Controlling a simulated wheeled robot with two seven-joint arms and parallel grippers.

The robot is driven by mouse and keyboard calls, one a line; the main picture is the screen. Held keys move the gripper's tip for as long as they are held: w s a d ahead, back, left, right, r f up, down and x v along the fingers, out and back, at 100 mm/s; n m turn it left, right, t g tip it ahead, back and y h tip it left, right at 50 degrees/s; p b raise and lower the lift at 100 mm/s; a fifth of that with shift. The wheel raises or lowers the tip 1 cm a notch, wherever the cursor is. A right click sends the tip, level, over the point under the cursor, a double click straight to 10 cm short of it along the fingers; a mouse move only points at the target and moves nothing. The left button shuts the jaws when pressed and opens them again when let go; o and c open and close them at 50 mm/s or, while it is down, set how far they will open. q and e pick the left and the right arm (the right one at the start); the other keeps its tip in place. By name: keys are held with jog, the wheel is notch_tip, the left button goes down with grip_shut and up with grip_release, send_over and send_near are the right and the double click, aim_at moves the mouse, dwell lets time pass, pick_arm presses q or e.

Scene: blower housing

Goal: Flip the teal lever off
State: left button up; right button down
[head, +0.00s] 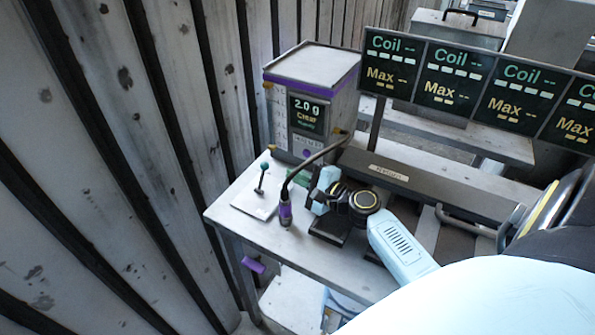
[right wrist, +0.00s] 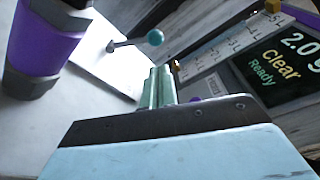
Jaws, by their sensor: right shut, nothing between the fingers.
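The teal lever (head: 264,166) has a ball knob on a thin grey rod. It rises from a pale plate (head: 253,204) at the left end of the bench and leans slightly. In the right wrist view the teal knob (right wrist: 155,37) is beyond my fingertips, with a visible gap. My right gripper (head: 292,175) is to the right of the lever, partly hidden behind a cable. Its green fingers (right wrist: 156,88) are together and empty in the right wrist view. My left gripper is not in view.
A purple and black handheld tool (head: 285,213) stands on the bench, its cable beside my gripper; it looms in the right wrist view (right wrist: 45,48). A box with a display (head: 308,112) reading "Clear" and "Ready" stands behind. A sign row (head: 452,76) is at right.

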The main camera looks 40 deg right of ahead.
aim_at(262, 177)
jog(key=x, duration=0.7)
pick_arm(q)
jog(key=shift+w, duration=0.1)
